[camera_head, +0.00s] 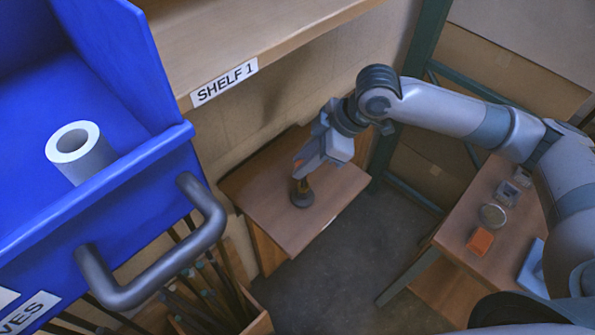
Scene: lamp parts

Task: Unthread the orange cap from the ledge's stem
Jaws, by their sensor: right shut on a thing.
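The ledge (327,212) is a small brown wooden surface below the shelf. A dark round base with a short stem (302,197) stands upright on it. The orange cap (298,164) shows as a small bit of orange at the top of the stem, mostly hidden by the gripper. My right gripper (300,173) reaches down from the upper right and is shut on the cap. Whether the cap's thread is still engaged cannot be seen. My left gripper is not in view.
A blue drawer (95,205) with a dark handle (165,270) and a white roll (80,152) fills the left. Shelf 1 (270,45) overhangs the ledge. A wooden table (455,240) at right holds an orange block (480,241) and a round tin (492,215). Grey floor lies between.

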